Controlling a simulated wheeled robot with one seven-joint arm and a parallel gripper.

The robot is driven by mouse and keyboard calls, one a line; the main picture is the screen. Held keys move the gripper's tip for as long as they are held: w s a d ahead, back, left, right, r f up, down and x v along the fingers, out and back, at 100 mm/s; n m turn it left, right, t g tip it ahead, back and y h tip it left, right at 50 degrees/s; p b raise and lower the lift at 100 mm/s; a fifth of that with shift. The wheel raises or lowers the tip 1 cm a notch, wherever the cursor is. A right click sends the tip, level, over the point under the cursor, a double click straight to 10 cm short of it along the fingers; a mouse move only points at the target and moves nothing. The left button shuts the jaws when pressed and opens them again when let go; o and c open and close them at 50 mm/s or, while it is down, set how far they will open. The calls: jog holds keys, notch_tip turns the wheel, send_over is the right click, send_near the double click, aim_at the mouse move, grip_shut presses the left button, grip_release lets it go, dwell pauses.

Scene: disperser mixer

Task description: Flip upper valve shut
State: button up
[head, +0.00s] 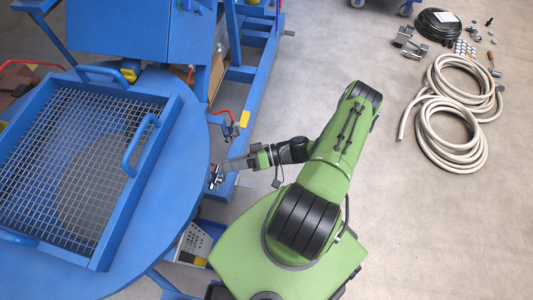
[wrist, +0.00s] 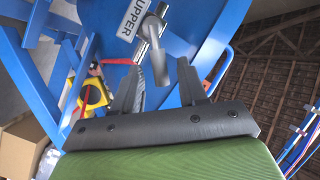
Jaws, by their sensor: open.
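The upper valve shows in the wrist view as a grey metal lever (wrist: 159,62) below a white label (wrist: 133,18) reading UPPER on the blue machine. The lever points down toward my gripper. My gripper (wrist: 160,78) is open, with one dark finger on each side of the lever's lower end in the picture. I cannot tell whether either finger touches it. The valve's details are too small to tell there.
A blue tray with a wire grid (head: 95,175) lies on the round blue table (head: 185,110). A red-handled fitting (head: 230,127) is on the blue frame behind my gripper. Coiled hoses (head: 455,120) lie on the floor at right. The floor between is clear.

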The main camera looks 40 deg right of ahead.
jog(key=v, duration=1.3)
jog(key=shift+s+d, duration=0.2)
